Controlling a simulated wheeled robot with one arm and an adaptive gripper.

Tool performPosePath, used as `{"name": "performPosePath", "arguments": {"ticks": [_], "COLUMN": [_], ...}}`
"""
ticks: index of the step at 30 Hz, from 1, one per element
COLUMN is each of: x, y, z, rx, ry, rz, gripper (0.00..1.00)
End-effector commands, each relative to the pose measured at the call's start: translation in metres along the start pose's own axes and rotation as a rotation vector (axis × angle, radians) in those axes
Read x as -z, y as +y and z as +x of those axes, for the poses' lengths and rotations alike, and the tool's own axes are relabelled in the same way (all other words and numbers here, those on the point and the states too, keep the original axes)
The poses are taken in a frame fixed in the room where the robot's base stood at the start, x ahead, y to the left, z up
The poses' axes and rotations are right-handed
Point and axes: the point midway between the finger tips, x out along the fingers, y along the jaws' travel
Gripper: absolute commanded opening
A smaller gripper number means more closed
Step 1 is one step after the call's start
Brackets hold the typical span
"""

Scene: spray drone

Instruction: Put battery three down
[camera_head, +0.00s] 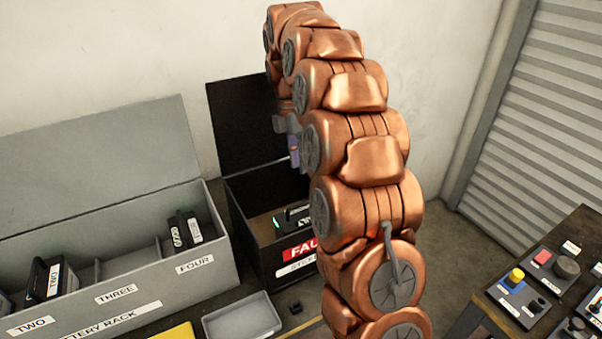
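My gripper (291,138) is above the black box, mostly hidden behind my copper arm. I cannot see its fingertips clearly, nor whether it is holding anything. A black battery (292,217) with a green light and a white label lies inside the black box (264,232), below the gripper and apart from its visible part. Its number is not readable. The grey battery rack (203,262) is at the left. Its section marked THREE (117,294) looks empty in the part I can see.
Black batteries stand in the rack at TWO (46,280) and FOUR (186,229). A grey tray (243,318) and a yellow item (174,332) lie in front. A table with control boxes (524,297) is at the right. The black box's raised lid (242,125) stands behind the gripper.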

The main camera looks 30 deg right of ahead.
Motion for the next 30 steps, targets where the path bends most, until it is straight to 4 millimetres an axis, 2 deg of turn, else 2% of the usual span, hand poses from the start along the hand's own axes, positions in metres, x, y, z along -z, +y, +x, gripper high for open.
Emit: {"name": "performPosePath", "arguments": {"ticks": [9, 19, 23, 30], "x": [0.0, 0.004, 0.016, 0.049], "y": [0.0, -0.005, -0.021, -0.068], "z": [-0.017, -0.019, -0.019, -0.01], "rx": [-0.002, -0.002, -0.007, -0.029], "ry": [0.0, 0.0, -0.001, -0.003], "rz": [0.001, 0.02, 0.096, 0.337], "gripper": [0.36, 0.36, 0.36, 0.36]}}
